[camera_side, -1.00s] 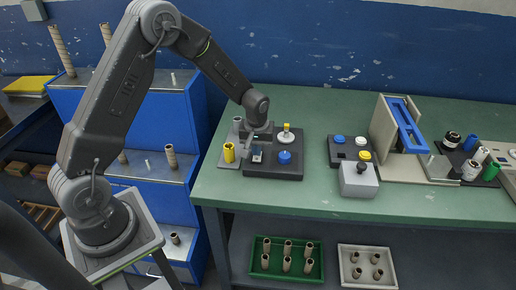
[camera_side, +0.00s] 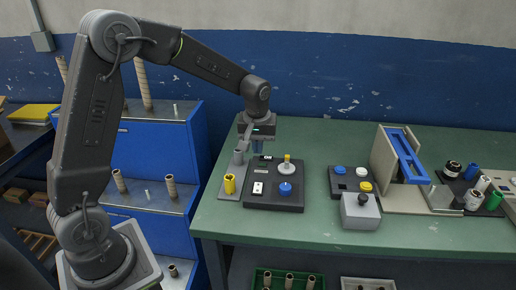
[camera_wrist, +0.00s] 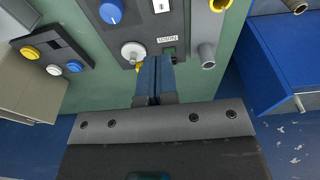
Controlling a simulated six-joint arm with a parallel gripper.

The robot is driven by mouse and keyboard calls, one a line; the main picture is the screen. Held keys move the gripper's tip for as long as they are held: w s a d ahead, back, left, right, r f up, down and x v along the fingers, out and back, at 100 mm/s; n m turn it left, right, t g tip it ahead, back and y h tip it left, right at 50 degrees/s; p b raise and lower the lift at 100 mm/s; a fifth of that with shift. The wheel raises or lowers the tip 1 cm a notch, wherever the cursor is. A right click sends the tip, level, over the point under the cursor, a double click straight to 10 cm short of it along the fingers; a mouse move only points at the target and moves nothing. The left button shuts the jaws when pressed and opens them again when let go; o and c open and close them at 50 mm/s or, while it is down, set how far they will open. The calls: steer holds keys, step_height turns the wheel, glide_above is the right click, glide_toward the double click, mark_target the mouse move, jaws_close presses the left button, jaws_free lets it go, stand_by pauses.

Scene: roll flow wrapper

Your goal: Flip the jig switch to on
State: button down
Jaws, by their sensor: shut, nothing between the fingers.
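In the wrist view the white switch (camera_wrist: 161,6) is at the top edge, beside the blue knob (camera_wrist: 111,11). A small green switch (camera_wrist: 169,52) sits by a label I cannot read clearly. Which switch is the jig's, and its on side, I cannot tell. My gripper (camera_wrist: 153,62) is shut and empty, above the panel's back edge; it also shows in the side view (camera_side: 257,148).
A yellow cup (camera_side: 229,184) and a grey cup (camera_side: 238,157) stand left of the panel. A button box (camera_side: 360,211) and a holder with a blue frame (camera_side: 407,156) stand to the right. The bench in front is clear.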

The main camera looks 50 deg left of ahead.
mark_target(259, 183)
steer(key=shift+w+a+r, duration=0.1)
steer(key=shift+w+a, duration=0.1)
steer(key=shift+a, duration=0.1)
steer(key=f, duration=0.9)
steer(key=w+a+f, duration=0.1)
steer(key=f, duration=0.3)
steer(key=shift+f, duration=0.25)
steer(key=shift+w+a+f, duration=0.1)
steer(key=shift+f, duration=0.15)
